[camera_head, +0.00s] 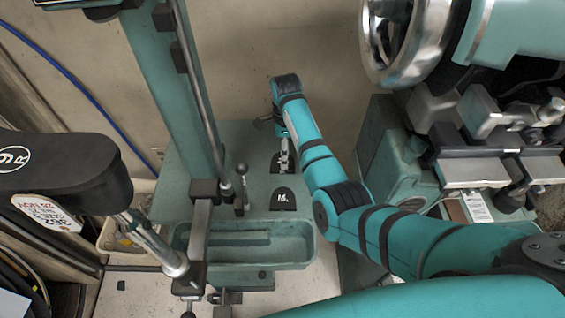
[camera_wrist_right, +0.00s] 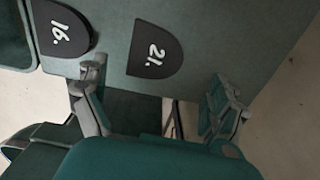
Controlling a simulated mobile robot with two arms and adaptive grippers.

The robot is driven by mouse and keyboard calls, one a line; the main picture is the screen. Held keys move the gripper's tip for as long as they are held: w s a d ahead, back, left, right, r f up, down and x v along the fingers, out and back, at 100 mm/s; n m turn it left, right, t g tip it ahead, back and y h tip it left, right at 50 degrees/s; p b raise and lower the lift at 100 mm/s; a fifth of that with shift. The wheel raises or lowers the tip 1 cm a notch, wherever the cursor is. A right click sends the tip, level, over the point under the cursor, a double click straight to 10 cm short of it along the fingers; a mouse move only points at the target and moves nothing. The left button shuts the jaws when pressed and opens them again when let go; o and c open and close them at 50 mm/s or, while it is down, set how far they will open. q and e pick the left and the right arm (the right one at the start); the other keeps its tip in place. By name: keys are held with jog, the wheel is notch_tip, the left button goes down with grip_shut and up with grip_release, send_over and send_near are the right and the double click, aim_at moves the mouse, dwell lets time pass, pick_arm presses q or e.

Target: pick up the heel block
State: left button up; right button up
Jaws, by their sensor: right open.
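Two black, flat, D-shaped heel blocks lie on the green table (camera_head: 222,150). The one marked 16 (camera_head: 284,201) is uncovered in the head view and shows at the upper left of the wrist view (camera_wrist_right: 60,28). The one marked 21 (camera_wrist_right: 155,49) lies farther back and is partly hidden by my gripper in the head view (camera_head: 291,168). My right gripper (camera_wrist_right: 163,84) is open and empty. Its fingers are spread to either side of the block marked 21, short of it in the wrist picture. My left gripper is not in view.
A green column with a thin rod and levers (camera_head: 241,185) stands left of the blocks. A shallow green tray (camera_head: 305,251) lies in front. A large metal handwheel (camera_head: 413,75) and machine parts are on the right.

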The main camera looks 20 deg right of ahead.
jog(key=f, duration=0.4)
jog(key=shift+s+a, duration=0.25)
jog(key=shift+s, duration=0.1)
jog(key=shift+f, duration=0.4)
jog(key=c, duration=1.3)
